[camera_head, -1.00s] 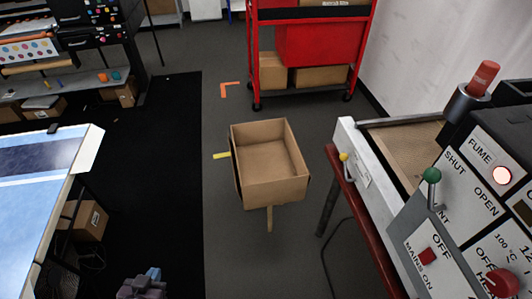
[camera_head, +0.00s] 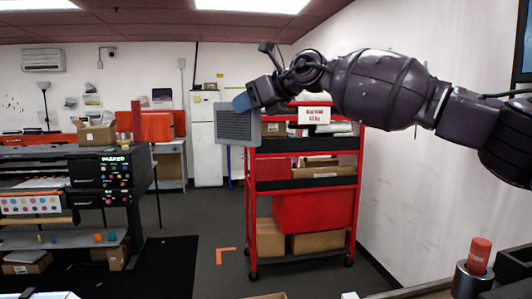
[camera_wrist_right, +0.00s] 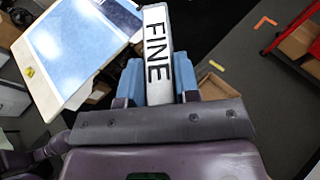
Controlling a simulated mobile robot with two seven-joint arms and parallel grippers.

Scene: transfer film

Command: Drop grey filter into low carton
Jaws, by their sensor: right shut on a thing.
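The grey filter (camera_head: 237,125) is a square panel with a pale frame and a dark mesh face. It hangs upright in the air in the head view. My right gripper (camera_head: 243,102) is shut on its upper edge with blue fingertips. In the right wrist view the fingers (camera_wrist_right: 160,85) grip the filter's white edge (camera_wrist_right: 157,45), marked FINE. Only a sliver of the low carton (camera_head: 268,296) shows at the bottom of the head view. In the wrist view a brown part of the carton (camera_wrist_right: 214,87) shows behind the gripper, mostly hidden. My left gripper is out of view.
A red shelf cart (camera_head: 312,183) with boxes stands behind my right arm. A dark printer (camera_head: 100,180) is at the left. The light blue-topped table (camera_wrist_right: 80,45) shows in the wrist view. Grey floor (camera_head: 195,230) is open between printer and cart.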

